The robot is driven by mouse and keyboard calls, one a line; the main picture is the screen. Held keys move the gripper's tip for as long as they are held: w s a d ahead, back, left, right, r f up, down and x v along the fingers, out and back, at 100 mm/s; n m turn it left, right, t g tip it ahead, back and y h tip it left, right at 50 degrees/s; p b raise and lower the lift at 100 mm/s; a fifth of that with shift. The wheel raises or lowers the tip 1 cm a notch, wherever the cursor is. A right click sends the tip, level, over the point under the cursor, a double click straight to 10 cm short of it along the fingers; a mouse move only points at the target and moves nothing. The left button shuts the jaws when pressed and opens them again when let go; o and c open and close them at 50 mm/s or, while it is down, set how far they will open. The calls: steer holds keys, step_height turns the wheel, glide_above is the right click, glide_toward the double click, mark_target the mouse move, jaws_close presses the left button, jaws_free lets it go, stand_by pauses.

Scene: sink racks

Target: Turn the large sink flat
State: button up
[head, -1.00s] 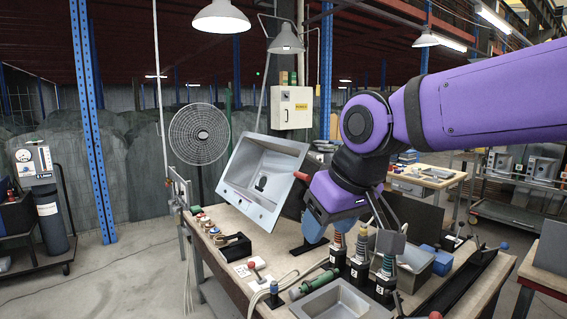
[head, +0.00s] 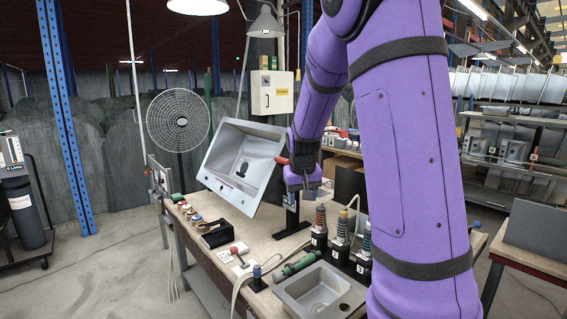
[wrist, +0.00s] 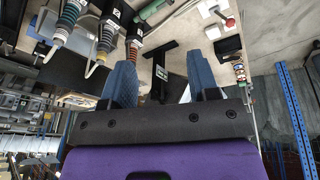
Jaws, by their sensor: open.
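The large sink (head: 243,160) is a grey metal basin, steeply tilted above the left part of the workbench, its bowl facing me. A red handle (head: 282,161) sticks out at its right edge. A black stand (head: 292,217) rises from the bench near its right side; its dark foot (wrist: 160,62) shows between my fingers in the wrist view. My gripper (wrist: 161,82) is open and empty, its two blue fingers apart. In the head view my gripper (head: 304,190) is just right of the sink, below the handle. The wrist view does not show the sink.
A small sink (head: 320,290) lies at the bench's front. Several ringed cable plugs (head: 341,226) stand behind it, close to my arm. A fan (head: 178,121) stands behind the bench.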

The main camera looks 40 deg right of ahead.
steer(key=w+d+f+n+g+h, duration=0.1)
steer(key=w+d+f+h, duration=0.1)
steer(key=w+d+h, duration=0.55)
steer(key=w+d+f+g+h, duration=0.1)
steer(key=w+d+f+h, duration=0.3)
steer(key=d, duration=0.7)
steer(key=n+t+h, duration=0.4)
steer(key=n+t, duration=0.3)
steer(key=n, duration=0.2)
glide_toward(282, 162)
steer(key=x, duration=1.2)
steer(key=shift+w+a+f, duration=0.1)
steer(key=shift+w, duration=0.05)
steer(key=shift+y, duration=0.25)
jaws_close()
